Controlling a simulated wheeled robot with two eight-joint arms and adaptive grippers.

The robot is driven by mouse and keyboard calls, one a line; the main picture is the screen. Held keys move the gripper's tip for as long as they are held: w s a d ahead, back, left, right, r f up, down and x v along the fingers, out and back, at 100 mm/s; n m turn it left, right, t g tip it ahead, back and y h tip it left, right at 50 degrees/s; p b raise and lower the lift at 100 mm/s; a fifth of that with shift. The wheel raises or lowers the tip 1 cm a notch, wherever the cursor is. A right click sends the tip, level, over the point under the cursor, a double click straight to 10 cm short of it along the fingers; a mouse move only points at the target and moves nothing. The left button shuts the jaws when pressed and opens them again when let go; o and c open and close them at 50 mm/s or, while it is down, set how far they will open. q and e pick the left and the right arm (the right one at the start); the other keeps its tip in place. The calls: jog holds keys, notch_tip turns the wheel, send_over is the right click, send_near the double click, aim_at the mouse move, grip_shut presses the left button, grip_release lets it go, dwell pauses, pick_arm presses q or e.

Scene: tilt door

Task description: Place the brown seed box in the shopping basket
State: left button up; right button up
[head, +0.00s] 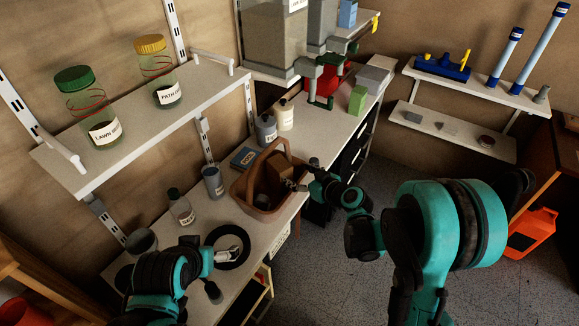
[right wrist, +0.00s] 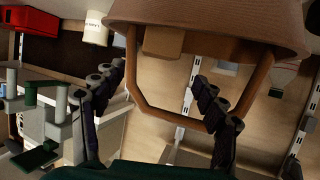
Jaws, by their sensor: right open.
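The brown shopping basket (head: 242,188) stands on the long bench with its handle raised. In the right wrist view the basket (right wrist: 225,28) fills the top, and its handle loop hangs below it in the inverted picture. A brown box, apparently the seed box (head: 286,168), is inside the basket near its right side. Its brown corner shows past the rim in the right wrist view (right wrist: 163,42). My right gripper (head: 306,176) is open and empty at the basket's right side, fingers apart. My left gripper (head: 216,274) is low at the bench's near end; its fingers are unclear.
A blue packet (head: 244,158), a grey cup (head: 213,182) and a small bottle (head: 181,207) stand left of the basket. A black ring (head: 230,247) lies near my left gripper. A shelf (head: 150,125) with jars overhangs the left side.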

jog(key=s+d+r+m+g+h, duration=0.1)
jog(key=s+d, duration=0.3)
jog(key=s, duration=0.5)
jog(key=s+d+r+m+g+h, duration=0.1)
jog(key=s+d+r+m+h, duration=0.2)
jog(key=s, duration=0.7)
jog(key=s+d+r+m+g+h, duration=0.2)
jog(key=s+d, duration=0.3)
jog(key=s, duration=0.4)
jog(key=shift+s+d+m+h, duration=0.15)
jog(key=shift+d+m+h, duration=0.3)
jog(key=shift+h, duration=0.35)
